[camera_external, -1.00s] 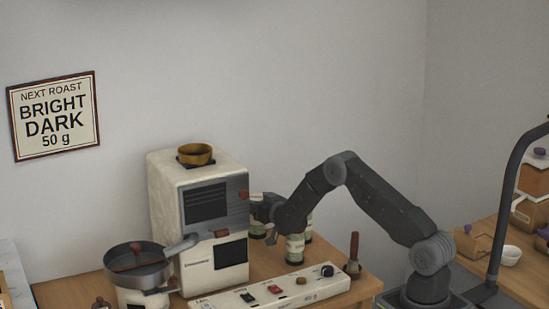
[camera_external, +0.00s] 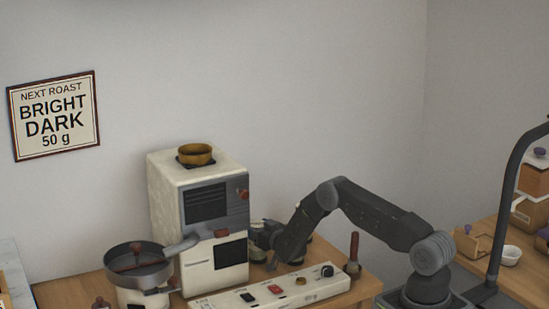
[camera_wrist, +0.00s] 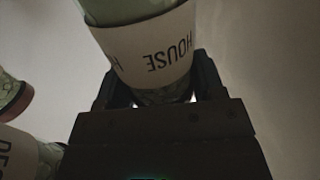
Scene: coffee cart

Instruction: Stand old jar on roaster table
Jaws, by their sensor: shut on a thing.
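A green jar with a pale label reading HOUSE (camera_wrist: 150,45) fills the top middle of the wrist view, its print upside down there. My gripper (camera_wrist: 155,82) is shut on this jar, with one finger on each side of it. In the external view my gripper (camera_external: 263,240) is low beside the roaster's right side. A green jar (camera_external: 257,254) shows partly there; I cannot tell whether it is the held one. My arm hides most of the jars. The wooden roaster table (camera_external: 362,289) lies below.
The cream roaster (camera_external: 215,215) stands left of my gripper. A control panel (camera_external: 275,290) lies in front, and a brown-handled tool (camera_external: 353,255) stands to the right. Another jar (camera_wrist: 20,150) and a jar end (camera_wrist: 12,98) show at the left of the wrist view.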

